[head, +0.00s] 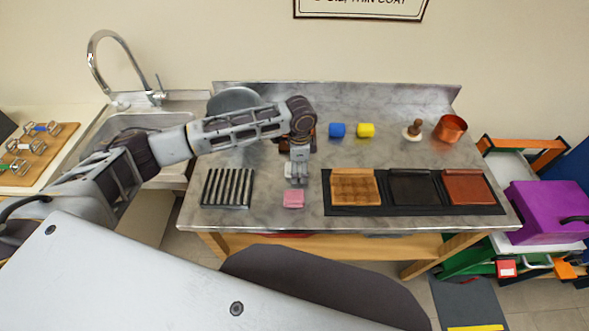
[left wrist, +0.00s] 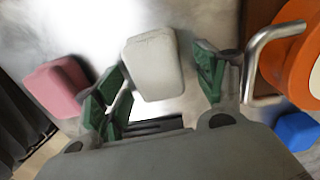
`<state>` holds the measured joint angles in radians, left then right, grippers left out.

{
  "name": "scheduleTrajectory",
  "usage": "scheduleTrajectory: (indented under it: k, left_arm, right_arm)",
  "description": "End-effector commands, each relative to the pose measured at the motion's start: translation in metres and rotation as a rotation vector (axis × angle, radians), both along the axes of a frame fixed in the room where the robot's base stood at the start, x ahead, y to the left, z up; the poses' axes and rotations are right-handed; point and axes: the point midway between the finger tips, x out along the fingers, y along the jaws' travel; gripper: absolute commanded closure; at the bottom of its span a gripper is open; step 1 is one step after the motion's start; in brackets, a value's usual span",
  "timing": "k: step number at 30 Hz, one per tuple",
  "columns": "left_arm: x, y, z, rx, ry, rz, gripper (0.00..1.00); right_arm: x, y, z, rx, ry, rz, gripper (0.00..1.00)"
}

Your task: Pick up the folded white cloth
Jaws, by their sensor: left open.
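The folded white cloth (left wrist: 152,62) is a small pale block with rounded corners on the metal worktop. In the left wrist view it lies between and slightly beyond the green-padded fingers of my left gripper (left wrist: 157,82). I cannot tell whether either finger touches it. In the head view only a pale edge of the cloth (head: 288,171) shows beside my left gripper (head: 298,181), which points down over it and hides the rest. My left gripper is open and empty. My right gripper is not in view.
A pink block (head: 293,199) lies close in front of the gripper; a slotted black rack (head: 228,188) stands left. A black tray (head: 405,210) with three pads is to the right. Blue (head: 337,130) and yellow (head: 366,130) pieces and a copper pot (head: 450,128) stand behind.

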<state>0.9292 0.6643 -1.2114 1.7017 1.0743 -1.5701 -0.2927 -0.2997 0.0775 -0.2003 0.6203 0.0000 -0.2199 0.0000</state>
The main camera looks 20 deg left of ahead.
Motion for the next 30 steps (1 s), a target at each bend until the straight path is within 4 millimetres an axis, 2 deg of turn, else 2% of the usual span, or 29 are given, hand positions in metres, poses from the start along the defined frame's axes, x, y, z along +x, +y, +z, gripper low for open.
scheduleTrajectory:
  k: [10,21,22,30]
  left_arm:
    - [0.0,-0.0003,0.0004,-0.001,0.0,0.0,0.29]
    - [0.0,-0.0003,0.0004,-0.001,0.0,0.0,0.77]
    - [0.0,-0.0003,0.0004,-0.001,0.0,0.0,0.79]
    - [0.0001,-0.0003,0.0013,-0.001,0.0,0.0,0.79]
  right_arm:
    - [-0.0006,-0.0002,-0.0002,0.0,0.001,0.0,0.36]
    - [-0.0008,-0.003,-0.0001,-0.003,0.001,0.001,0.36]
    - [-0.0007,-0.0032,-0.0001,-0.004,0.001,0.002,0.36]
    - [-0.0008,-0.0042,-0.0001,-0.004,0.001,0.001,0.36]
